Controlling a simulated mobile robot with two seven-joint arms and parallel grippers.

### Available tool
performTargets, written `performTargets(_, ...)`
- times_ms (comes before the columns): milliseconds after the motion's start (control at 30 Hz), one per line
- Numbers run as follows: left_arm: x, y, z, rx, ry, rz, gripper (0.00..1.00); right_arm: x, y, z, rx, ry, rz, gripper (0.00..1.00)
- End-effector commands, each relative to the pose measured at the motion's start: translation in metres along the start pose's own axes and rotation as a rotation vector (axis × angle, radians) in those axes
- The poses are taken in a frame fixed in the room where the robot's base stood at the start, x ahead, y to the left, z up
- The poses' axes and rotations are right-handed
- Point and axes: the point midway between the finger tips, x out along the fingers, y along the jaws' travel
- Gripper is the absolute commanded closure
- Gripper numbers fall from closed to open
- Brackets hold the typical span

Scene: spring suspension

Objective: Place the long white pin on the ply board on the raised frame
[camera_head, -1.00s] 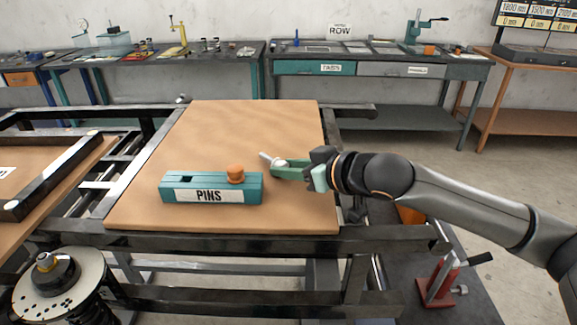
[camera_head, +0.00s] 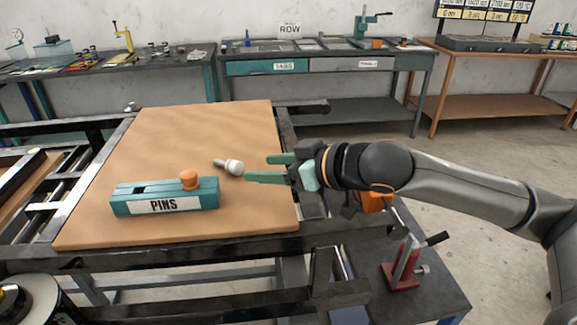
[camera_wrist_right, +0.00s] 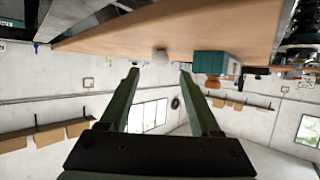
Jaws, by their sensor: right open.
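The long white pin (camera_head: 229,166) lies on the ply board (camera_head: 195,130), with its thick head towards the right gripper. The ply board rests on the dark raised frame (camera_head: 235,236). My right gripper (camera_head: 257,169) is open and empty, with its fingertips just right of the pin and apart from it. In the right wrist view, which looks upside down, the pin head (camera_wrist_right: 160,55) shows beyond and between the open fingers (camera_wrist_right: 160,73). My left gripper is not in view.
A teal PINS box (camera_head: 165,200) with an orange knob (camera_head: 189,180) stands on the board, left of the pin. A red clamp (camera_head: 405,264) stands on a dark surface at the lower right. The board's far part is clear.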

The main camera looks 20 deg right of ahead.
Motion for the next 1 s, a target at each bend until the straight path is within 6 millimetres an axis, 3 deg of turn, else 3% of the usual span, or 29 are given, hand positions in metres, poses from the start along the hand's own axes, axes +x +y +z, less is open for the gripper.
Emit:
performTargets(200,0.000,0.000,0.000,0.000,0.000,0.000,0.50,-0.036,0.001,0.001,0.000,-0.002,0.003,0.36)
performTargets(400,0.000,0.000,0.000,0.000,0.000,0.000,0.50,-0.051,0.000,0.000,-0.001,0.000,0.001,0.36)
performTargets(1000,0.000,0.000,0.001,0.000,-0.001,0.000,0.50,-0.053,0.000,0.000,0.000,0.000,0.000,0.36)
